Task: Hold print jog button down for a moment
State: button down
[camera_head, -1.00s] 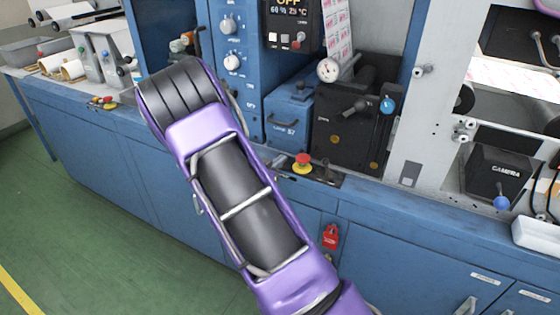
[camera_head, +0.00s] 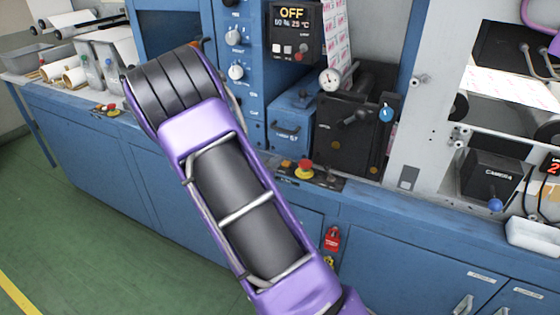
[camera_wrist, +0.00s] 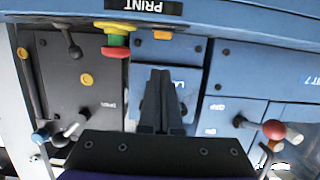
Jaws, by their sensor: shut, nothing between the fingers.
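A dark plate lettered PRINT (camera_wrist: 143,6) sits upside down at the top of the wrist view. Close to it are a small orange button (camera_wrist: 158,34) and a red emergency stop (camera_wrist: 115,51) with a yellow base. I cannot read which button is the print jog. In the head view, the red stop (camera_head: 305,168) stands on the blue ledge with an orange spot (camera_head: 287,166) to its left. My gripper (camera_wrist: 162,72) is shut and empty, its tips below the orange button in the wrist picture, apart from it as far as I can tell. My arm hides the gripper in the head view.
A dark unit with a knob (camera_head: 350,135) and a blue box with a handle (camera_head: 290,128) stand behind the ledge. A display reading OFF (camera_head: 291,13) is above. A red padlock (camera_head: 332,238) hangs on the cabinet front. Green floor is clear at left.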

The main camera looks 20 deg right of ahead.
jog(key=v, duration=0.6)
jog(key=shift+r, duration=0.15)
